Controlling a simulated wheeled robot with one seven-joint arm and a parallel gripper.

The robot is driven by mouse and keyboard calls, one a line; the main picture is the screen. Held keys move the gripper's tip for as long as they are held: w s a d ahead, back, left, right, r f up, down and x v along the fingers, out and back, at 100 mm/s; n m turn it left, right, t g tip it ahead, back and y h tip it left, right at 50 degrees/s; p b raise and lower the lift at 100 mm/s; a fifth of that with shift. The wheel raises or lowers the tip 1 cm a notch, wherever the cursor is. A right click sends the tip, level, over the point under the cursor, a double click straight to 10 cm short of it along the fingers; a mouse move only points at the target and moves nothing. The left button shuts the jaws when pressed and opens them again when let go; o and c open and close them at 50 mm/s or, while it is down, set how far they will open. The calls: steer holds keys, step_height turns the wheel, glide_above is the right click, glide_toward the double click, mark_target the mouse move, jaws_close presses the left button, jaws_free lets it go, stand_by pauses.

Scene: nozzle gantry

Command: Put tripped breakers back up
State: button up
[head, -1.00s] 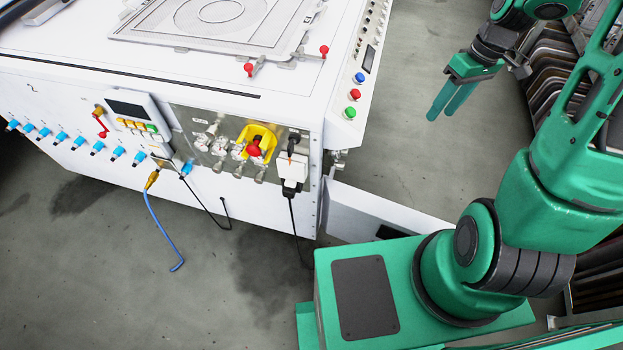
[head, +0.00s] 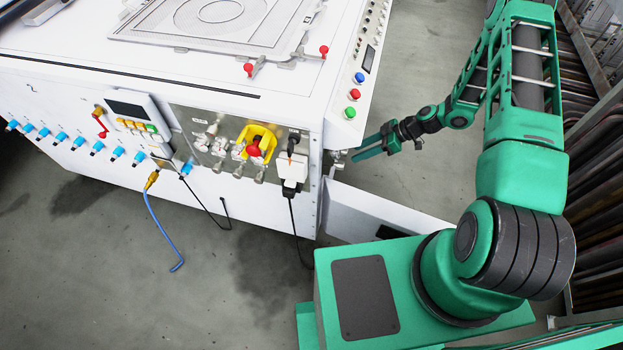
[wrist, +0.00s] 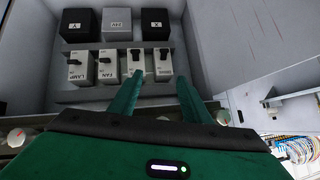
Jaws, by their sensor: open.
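In the wrist view, a row of pale breakers with dark toggles sits inside a grey cabinet. From the left they are one marked LAMP (wrist: 79,70), one marked FAN (wrist: 107,69), a third breaker (wrist: 136,64) and a fourth breaker (wrist: 163,66). The toggles sit at differing heights, the two right ones higher in the picture; which are tripped I cannot tell. My gripper (wrist: 158,78) is open and empty, its fingers pointing at the right part of the row. In the head view my gripper (head: 358,155) is beside the machine's right side; the breakers are hidden there.
Above the breakers are several dark and grey blocks (wrist: 116,25). A pale panel (wrist: 240,45) stands right of them, with bundled wires (wrist: 303,149) below. In the head view an open white door (head: 375,212) juts from the white machine (head: 290,110). Racks (head: 590,150) stand at right.

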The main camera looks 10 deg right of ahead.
steer(key=s+a+f+t+y, duration=0.3)
steer(key=a+f, duration=0.5)
steer(key=f, duration=0.4)
steer(key=x, duration=1.1)
steer(key=shift+w+n, duration=0.2)
steer(key=shift+n, duration=0.2)
